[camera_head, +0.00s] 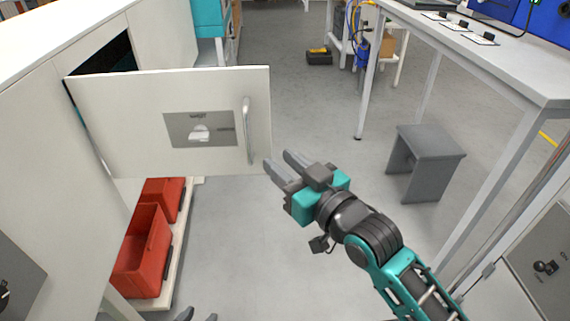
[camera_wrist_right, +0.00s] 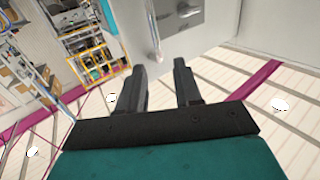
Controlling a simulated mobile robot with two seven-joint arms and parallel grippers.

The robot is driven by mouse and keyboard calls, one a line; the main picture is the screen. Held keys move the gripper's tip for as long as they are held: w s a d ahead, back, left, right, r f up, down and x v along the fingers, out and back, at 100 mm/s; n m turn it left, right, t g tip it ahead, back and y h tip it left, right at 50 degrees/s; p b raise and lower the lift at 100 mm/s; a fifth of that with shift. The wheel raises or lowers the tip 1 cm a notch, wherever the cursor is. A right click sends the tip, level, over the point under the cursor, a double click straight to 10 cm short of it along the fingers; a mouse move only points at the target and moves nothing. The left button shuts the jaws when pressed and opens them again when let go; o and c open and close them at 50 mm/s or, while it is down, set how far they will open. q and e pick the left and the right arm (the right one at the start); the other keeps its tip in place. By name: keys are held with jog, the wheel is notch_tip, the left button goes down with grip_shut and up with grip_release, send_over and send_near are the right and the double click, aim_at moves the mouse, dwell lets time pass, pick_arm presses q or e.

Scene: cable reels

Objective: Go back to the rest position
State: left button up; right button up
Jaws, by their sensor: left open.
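My right gripper (camera_head: 278,164) reaches in from the lower right of the head view. Its fingers point at the cabinet door's handle side and look close to the lower end of the handle; I cannot tell the exact gap. In the right wrist view its fingers (camera_wrist_right: 158,70) are apart with nothing between them. Only the fingertips of my left gripper (camera_head: 198,316) show, at the bottom edge of the head view; they are apart and empty. The white cabinet door (camera_head: 215,100) stands open, with a grey label plate (camera_head: 199,129) and a vertical handle (camera_head: 248,130).
Two red bins (camera_head: 141,252) (camera_head: 164,190) sit on a low pallet (camera_head: 182,240) below the door. A grey stool (camera_head: 430,155) stands right, by a white workbench (camera_head: 490,60). A yellow-black toolbox (camera_head: 319,57) lies farther back. The floor (camera_head: 245,255) between is clear.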

jog(key=s+d+f+m+g+h, duration=0.1)
jog(key=s+d+f+h, duration=0.2)
jog(key=s+d+f, duration=0.2)
jog(key=s+d+f+m+g+h, duration=0.1)
jog(key=s+d+f, duration=0.5)
jog(key=f, duration=0.6)
jog(key=s+d+f+m+g+h, duration=0.1)
jog(key=s+d+f+m+h, duration=0.2)
jog(key=f, duration=0.6)
jog(key=s+d+h, duration=0.2)
jog(key=s+d, duration=0.1)
jog(key=d, duration=0.1)
jog(key=shift+d, duration=0.25)
jog(key=shift+w+a, duration=0.1)
jog(key=shift+w, duration=0.1)
